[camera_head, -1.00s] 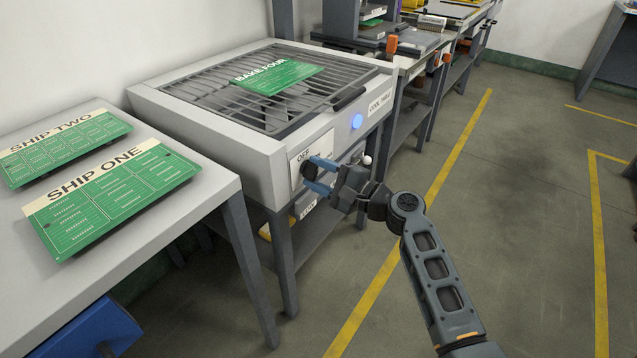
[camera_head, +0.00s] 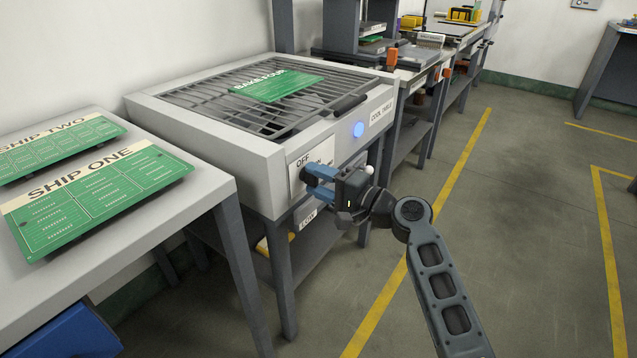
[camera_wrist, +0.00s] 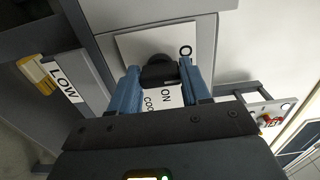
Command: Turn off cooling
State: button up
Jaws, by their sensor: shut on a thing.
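The cooling table (camera_head: 200,130) is a pale grey box with a dark slatted top. A blue light (camera_head: 358,129) glows on its front. A white panel (camera_head: 297,182) beside it reads OFF and, partly covered, ON. My gripper (camera_head: 312,183) reaches to this panel with its blue fingers. In the wrist view the gripper (camera_wrist: 160,80) is shut on a dark knob (camera_wrist: 158,68) on the panel, one finger on each side. The ON lettering shows between the fingers. The knob is hidden in the head view, and its exact pointing direction is unclear.
A green board marked BAKE FOUR (camera_head: 275,85) lies on the slats. Boards marked SHIP ONE (camera_head: 95,195) and SHIP TWO (camera_head: 60,145) lie on the left table (camera_head: 205,195). Open floor (camera_head: 530,240) with yellow lines is at the right.

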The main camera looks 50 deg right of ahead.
jog(key=o, duration=1)
jog(key=shift+o, duration=0.2)
jog(key=s, duration=0.7)
jog(key=shift+s+d, duration=0.15)
jog(key=shift+s, duration=0.25)
